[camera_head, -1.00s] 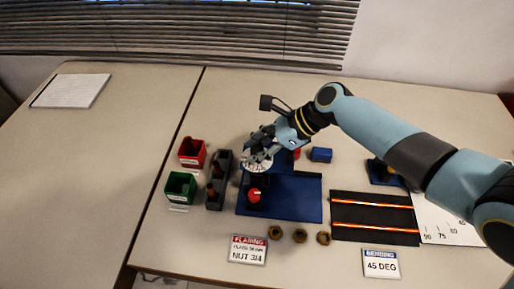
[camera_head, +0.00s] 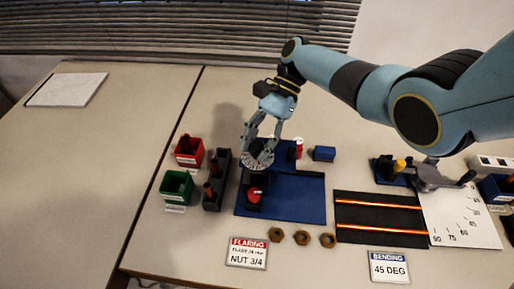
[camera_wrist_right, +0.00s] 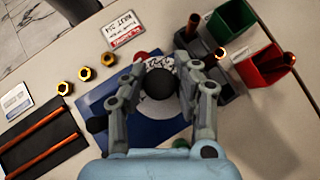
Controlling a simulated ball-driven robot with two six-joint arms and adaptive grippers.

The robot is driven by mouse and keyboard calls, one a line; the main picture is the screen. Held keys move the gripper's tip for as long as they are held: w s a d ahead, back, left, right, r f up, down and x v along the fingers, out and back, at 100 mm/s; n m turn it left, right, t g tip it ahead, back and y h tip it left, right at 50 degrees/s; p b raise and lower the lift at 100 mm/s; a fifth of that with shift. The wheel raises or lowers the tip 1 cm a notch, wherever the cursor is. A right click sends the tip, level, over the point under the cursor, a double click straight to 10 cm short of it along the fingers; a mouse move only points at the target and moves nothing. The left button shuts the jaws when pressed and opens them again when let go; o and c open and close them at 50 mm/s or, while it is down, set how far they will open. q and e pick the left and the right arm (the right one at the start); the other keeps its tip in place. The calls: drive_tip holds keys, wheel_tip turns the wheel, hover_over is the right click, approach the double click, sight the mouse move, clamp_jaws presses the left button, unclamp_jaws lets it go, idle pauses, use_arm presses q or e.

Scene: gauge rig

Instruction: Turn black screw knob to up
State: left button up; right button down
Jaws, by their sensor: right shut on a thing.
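The black screw knob (camera_wrist_right: 158,84) sits on top of a pale round dial with dark marks (camera_head: 258,163) on the blue rig (camera_head: 290,200). My right gripper (camera_head: 259,142) points down over the dial from behind. In the right wrist view its two fingers (camera_wrist_right: 160,80) stand on either side of the knob, shut on it. In the head view the knob is partly hidden by the fingers. Which way the knob is turned cannot be told. My left gripper is not in view.
A red knob (camera_head: 254,195) sits on the rig in front of the dial. Red (camera_head: 189,151) and green (camera_head: 177,187) bins and a dark rack (camera_head: 213,190) stand to the left. Several brass nuts (camera_head: 301,238) lie in front. A bending tool (camera_head: 428,177) stands right.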

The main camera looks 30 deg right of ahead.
drive_tip(key=n+g+h+b, duration=0.2)
drive_tip(key=n+g, duration=0.1)
drive_tip(key=n, duration=0.1)
drive_tip(key=shift+f+n+b, duration=0.15)
drive_tip(key=shift+n+b, duration=0.15)
drive_tip(key=shift+b, duration=0.1)
drive_tip(key=n+g+h+b, duration=0.1)
drive_tip(key=n+h, duration=0.1)
drive_tip(key=n, duration=0.1)
drive_tip(key=shift+n+g+b, duration=0.3)
drive_tip(key=shift+n+b, duration=0.05)
drive_tip(key=shift+n, duration=0.05)
drive_tip(key=n+h, duration=0.3)
drive_tip(key=shift+g+b, duration=0.4)
drive_tip(key=shift+n+h, duration=1.3)
drive_tip(key=shift+n, duration=0.6)
drive_tip(key=c, duration=1)
unclamp_jaws()
